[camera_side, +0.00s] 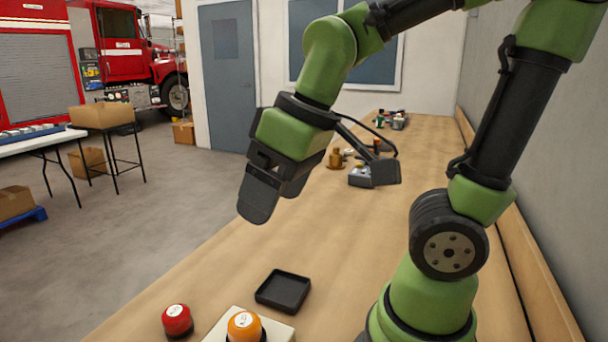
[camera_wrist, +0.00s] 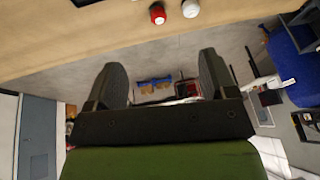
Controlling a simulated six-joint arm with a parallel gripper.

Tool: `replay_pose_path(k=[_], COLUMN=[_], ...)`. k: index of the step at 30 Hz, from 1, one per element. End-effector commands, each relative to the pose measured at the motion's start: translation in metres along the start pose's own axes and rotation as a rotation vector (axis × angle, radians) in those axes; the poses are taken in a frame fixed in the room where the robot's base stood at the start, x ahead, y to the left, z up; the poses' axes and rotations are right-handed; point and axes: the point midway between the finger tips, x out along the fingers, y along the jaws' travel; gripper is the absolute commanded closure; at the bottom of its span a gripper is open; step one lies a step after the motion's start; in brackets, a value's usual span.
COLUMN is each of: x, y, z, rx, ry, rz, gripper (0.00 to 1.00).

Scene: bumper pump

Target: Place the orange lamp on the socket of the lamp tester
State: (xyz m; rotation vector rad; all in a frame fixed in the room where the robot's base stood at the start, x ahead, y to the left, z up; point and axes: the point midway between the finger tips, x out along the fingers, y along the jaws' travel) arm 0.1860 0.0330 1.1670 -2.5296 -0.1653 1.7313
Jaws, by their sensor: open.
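The orange lamp (camera_side: 244,327) has a rounded top with a white label. It shows at the bottom edge of the side view, at a cream box (camera_side: 279,333) that looks like the lamp tester. The picture's edge cuts both off, so I cannot tell whether the lamp is seated in a socket. My gripper (camera_side: 272,205) is open and empty, high above the bench, beyond the black tray and well away from the lamp. Its spread fingers also show in the wrist view (camera_wrist: 161,75), where I do not see the orange lamp.
A red lamp (camera_side: 177,321) stands left of the orange one; the wrist view shows it (camera_wrist: 157,14) beside a white rounded thing (camera_wrist: 191,8). An empty black tray (camera_side: 283,291) lies behind them. A grey device (camera_side: 361,177) stands farther back. Bench between is clear.

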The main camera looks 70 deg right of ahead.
Motion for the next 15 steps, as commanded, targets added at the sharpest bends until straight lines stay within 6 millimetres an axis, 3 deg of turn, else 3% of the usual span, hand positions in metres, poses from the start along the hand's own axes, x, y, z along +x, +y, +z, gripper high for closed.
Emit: replay_pose_path(k=[3,6,15], x=[-0.025,-0.037,-0.044], y=[0.001,0.000,0.000], z=[0.013,0.022,0.029], rx=[0.179,0.285,0.374], ry=[0.129,0.197,0.250], rz=[-0.033,-0.060,-0.088], gripper=[0.22,0.22,0.22])
